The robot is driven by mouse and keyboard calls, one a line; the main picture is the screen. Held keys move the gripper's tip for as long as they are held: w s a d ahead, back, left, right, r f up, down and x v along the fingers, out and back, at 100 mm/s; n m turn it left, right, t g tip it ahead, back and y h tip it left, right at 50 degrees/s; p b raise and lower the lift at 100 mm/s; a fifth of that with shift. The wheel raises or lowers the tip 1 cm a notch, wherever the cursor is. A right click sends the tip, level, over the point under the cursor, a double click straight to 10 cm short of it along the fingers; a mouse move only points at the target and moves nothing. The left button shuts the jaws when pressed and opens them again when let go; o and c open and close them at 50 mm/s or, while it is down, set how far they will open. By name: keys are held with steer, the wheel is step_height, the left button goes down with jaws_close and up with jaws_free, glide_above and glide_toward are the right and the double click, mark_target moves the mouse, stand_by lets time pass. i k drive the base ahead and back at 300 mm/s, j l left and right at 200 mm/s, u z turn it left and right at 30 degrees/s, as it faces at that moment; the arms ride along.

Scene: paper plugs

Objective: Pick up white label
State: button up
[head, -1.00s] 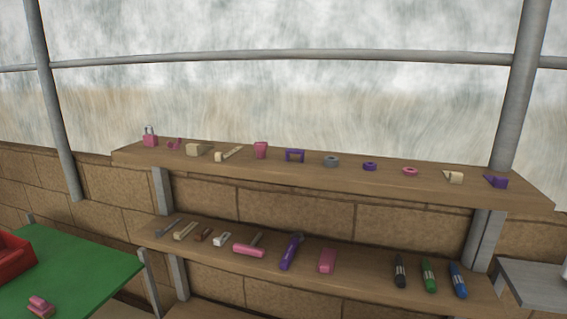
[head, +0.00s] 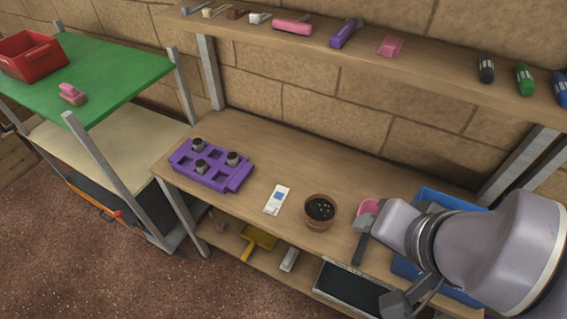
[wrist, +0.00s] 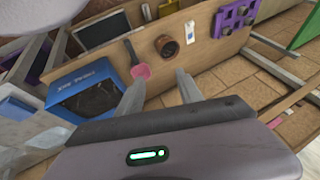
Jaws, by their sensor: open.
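The white label (head: 277,199) is a small white rectangle with a blue patch. It lies flat on the wooden bench between a purple tray and a brown pot in the head view. It also shows in the wrist view as a small white strip (wrist: 190,32) near the top. My gripper (wrist: 160,76) is open with nothing between its two grey fingers, and is well apart from the label. In the head view my arm is at the lower right, to the right of the label.
The purple tray (head: 210,167) holds several dark plugs. The brown pot (head: 320,211) stands just right of the label. A pink scoop with a dark handle (head: 362,247) and a blue bin (head: 437,197) are further right. A shelf (head: 330,55) with tools runs above. Bare bench surrounds the label.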

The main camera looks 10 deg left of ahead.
mark_target(278, 197)
steer(key=i+j+z, duration=0.1)
steer(key=j+z, duration=0.2)
steer(key=j, duration=0.35)
steer(key=j+z, duration=0.3)
steer(key=j, duration=0.3)
steer(key=j+z, duration=0.3)
steer(key=j, duration=0.35)
steer(key=k+j+z, duration=0.3)
steer(key=j, duration=0.3)
steer(key=i, duration=0.1)
